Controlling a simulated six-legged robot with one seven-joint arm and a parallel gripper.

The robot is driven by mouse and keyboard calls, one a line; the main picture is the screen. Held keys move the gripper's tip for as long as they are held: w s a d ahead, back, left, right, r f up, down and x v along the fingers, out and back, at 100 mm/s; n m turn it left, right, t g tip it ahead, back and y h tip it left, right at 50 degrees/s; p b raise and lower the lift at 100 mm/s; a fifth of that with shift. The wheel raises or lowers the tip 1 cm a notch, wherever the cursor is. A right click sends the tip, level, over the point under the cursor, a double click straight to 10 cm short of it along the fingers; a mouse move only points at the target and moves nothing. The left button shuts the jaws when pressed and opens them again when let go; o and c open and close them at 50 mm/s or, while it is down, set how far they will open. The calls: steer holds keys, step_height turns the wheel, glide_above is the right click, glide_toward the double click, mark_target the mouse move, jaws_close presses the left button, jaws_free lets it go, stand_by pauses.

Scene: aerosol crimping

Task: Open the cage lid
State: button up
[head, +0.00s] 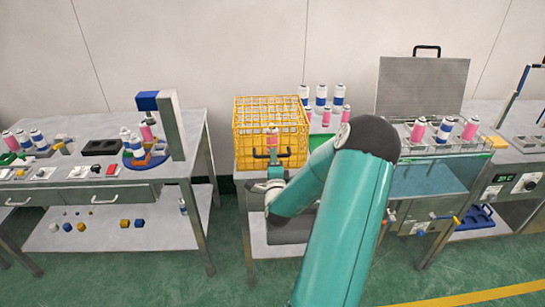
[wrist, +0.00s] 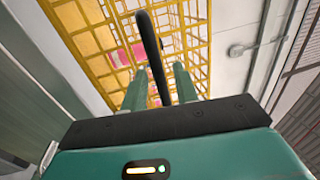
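The yellow wire cage (head: 243,133) stands on the grey table in the middle, and its lid looks closed. A black handle (head: 261,156) is on its front, with a pink and white can (head: 272,139) behind the bars. My gripper (head: 274,170) is at the cage front, just below the handle. In the wrist view the black handle (wrist: 147,35) runs between the two green fingers of my gripper (wrist: 164,78). The fingers are apart, with a gap beside the handle, so no firm hold shows. My arm hides the lower right of the cage front.
Several cans (head: 321,96) stand behind and right of the cage. A bath with an upright grey lid (head: 420,84) stands at right. A left bench (head: 75,172) carries a crimping stand (head: 168,125). Green floor (head: 228,235) is free between the tables.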

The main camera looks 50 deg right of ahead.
steer(key=shift+w+d+r, duration=0.1)
steer(key=shift+w+d, duration=0.4)
jaws_close()
steer(key=shift+r, duration=0.15)
